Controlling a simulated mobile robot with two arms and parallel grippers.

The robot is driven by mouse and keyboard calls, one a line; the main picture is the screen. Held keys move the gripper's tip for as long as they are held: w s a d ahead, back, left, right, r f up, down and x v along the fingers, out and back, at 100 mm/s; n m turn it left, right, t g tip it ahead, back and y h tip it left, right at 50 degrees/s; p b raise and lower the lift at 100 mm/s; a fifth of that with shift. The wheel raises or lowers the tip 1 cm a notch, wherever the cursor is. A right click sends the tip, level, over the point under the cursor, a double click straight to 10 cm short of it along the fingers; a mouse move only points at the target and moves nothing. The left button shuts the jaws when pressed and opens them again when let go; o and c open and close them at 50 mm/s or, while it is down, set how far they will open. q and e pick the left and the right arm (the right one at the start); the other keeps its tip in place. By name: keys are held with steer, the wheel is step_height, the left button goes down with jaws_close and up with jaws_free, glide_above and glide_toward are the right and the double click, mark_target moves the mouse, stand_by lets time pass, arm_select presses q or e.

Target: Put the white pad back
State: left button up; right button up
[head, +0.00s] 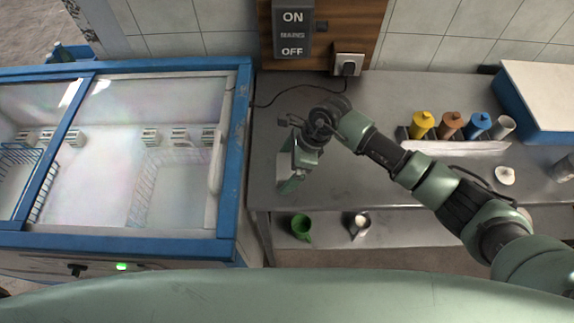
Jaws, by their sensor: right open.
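My right gripper (293,163) is over the left end of the grey counter (380,100), its jaws open. A pale, flat, squarish piece (284,168) shows right beside its fingers and is partly hidden by them. It may be the white pad. I cannot tell whether the fingers touch it. A small whitish round piece (505,175) lies on the counter at the right. My left gripper is not in view.
A blue-framed glass-topped freezer (243,120) stands at the left. Yellow (423,122), brown (451,122) and blue (478,123) bottles stand in a rack. A green cup (301,225) and a metal jug (358,228) are on the lower shelf. A switch panel (292,30) is on the wall.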

steer(key=shift+r, duration=0.2)
steer(key=shift+w+d+r, duration=0.1)
steer(key=shift+d+r, duration=0.15)
steer(key=shift+r, duration=0.1)
steer(key=b+v, duration=0.4)
steer(key=v, duration=0.7)
steer(key=shift+a, duration=0.1)
